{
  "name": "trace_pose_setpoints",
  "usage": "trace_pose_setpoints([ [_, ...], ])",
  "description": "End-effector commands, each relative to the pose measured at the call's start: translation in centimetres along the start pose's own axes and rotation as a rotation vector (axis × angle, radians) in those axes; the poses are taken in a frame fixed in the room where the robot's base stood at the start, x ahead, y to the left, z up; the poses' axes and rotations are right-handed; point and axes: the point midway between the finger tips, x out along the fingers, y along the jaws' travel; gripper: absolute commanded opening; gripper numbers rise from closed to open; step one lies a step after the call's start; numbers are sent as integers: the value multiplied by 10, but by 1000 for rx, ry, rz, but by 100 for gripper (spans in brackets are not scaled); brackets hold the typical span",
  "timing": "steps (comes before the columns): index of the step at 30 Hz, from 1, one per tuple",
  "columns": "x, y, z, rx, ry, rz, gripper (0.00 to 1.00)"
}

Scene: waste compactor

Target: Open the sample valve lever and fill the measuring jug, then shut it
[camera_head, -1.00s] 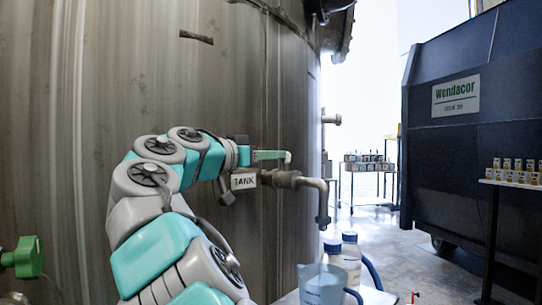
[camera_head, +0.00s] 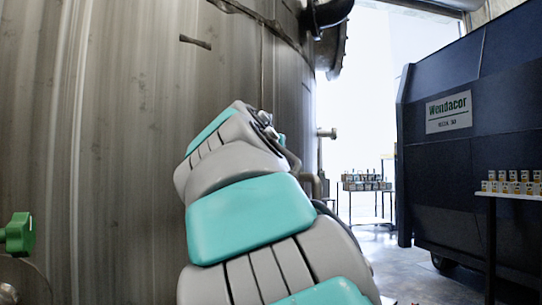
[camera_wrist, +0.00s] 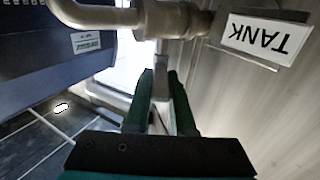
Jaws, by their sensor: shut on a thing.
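In the wrist view, the dark green fingers of my gripper (camera_wrist: 162,92) are shut on the grey sample valve lever (camera_wrist: 161,82). The lever extends from the valve body (camera_wrist: 172,20), and a bent spout pipe (camera_wrist: 105,17) runs off to the left of it. A white TANK label (camera_wrist: 265,38) appears upside down to the right. In the head view, my arm hides the gripper, lever and most of the valve. The measuring jug is not visible in either current view.
The dark compactor (camera_head: 450,170) stands at right. A side table (camera_head: 500,194) holds small boxes.

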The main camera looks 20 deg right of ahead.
Motion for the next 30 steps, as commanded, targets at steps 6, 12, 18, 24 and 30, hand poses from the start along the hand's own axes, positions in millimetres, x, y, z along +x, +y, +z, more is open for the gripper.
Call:
trace_pose_setpoints([
  [6,-1,2,0,1,0,-41,0],
  [12,0,2,0,-1,0,-46,0],
  [18,0,2,0,-1,0,-45,24],
  [24,0,2,0,0,0,-45,46],
  [30,0,2,0,0,0,-45,52],
])
